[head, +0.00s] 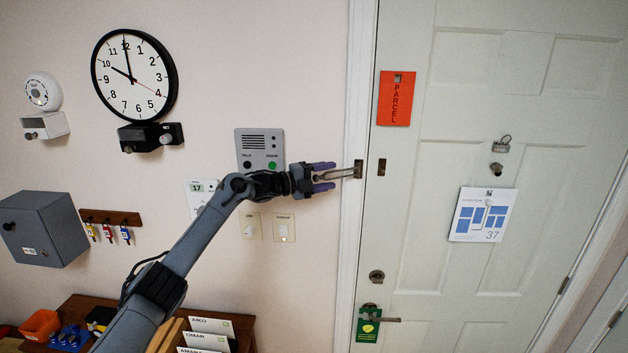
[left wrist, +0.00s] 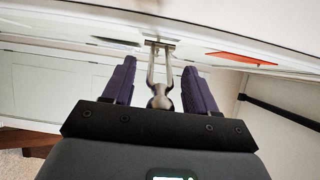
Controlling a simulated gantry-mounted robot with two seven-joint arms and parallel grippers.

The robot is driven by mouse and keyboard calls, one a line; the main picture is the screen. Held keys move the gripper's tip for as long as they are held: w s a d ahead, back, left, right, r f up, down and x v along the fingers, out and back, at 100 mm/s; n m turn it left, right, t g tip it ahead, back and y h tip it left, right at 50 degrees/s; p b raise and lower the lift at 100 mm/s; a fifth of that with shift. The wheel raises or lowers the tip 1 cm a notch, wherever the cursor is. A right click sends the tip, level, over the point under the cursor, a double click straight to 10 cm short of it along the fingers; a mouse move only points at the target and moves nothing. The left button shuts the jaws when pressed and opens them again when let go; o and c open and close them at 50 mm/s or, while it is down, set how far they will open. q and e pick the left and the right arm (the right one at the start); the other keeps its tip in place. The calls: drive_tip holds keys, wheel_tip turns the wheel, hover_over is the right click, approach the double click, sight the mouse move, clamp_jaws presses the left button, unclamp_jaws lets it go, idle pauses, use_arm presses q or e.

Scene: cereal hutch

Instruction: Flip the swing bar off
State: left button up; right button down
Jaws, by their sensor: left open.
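In the left wrist view the bar (left wrist: 151,68) is a narrow two-legged loop with a rounded end, lying between the fingers (left wrist: 160,66) with a gap on each side. My right gripper is out of view.
A grey intercom (head: 260,146) and light switches (head: 284,228) are on the wall close to my left gripper. An orange parcel tag (head: 395,98) hangs on the door above. A door handle with a green tag (head: 367,325) is below. A clock (head: 134,75) hangs at upper left.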

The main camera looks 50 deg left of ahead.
use_arm(q)
drive_tip(key=b+v, duration=0.7)
drive_tip(key=v, duration=0.3)
drive_tip(key=shift+s, duration=0.2)
drive_tip(key=shift+a, duration=0.1)
drive_tip(key=shift+c, duration=0.3)
